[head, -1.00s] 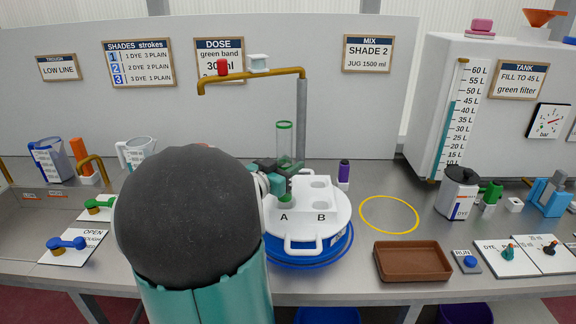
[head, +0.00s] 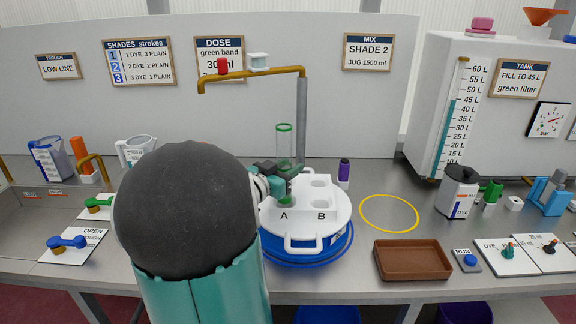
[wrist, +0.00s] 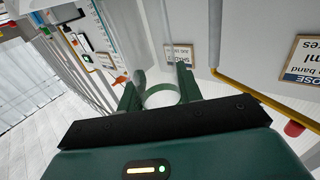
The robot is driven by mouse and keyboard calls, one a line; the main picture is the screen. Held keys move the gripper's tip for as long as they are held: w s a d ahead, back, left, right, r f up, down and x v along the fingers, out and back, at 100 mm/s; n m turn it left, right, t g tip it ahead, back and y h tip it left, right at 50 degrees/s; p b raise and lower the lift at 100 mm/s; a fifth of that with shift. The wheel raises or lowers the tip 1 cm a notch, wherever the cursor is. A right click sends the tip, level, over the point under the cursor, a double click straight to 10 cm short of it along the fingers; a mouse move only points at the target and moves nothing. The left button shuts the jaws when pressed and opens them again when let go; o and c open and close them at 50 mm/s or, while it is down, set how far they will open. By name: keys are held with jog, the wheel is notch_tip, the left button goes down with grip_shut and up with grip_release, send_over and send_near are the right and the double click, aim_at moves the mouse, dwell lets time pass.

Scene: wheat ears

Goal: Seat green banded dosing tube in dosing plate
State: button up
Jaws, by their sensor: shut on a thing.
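The clear dosing tube (head: 284,141) with a green band at its rim stands upright above the left side of the white dosing plate (head: 334,222), near the label A. My gripper (head: 280,172) is shut around its lower part. The plate lies on a round blue container (head: 300,258) and has a B side on the right.
A brass pipe (head: 255,75) arches over the plate from a grey post (head: 302,120). A purple bottle (head: 343,172) stands just behind the plate. A yellow ring (head: 390,228) and a brown tray (head: 412,273) lie to the right. Bench inside the ring is clear.

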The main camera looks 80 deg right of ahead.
jog(key=shift+f, duration=0.3)
jog(key=shift+f, duration=0.35)
jog(key=shift+f, duration=0.3)
jog(key=shift+f, duration=0.35)
jog(key=shift+f, duration=1)
jog(key=o, duration=1.1)
jog(key=shift+a, duration=0.1)
jog(key=v, duration=1.3)
jog(key=shift+w+a, duration=0.15)
jog(key=shift+a, duration=0.1)
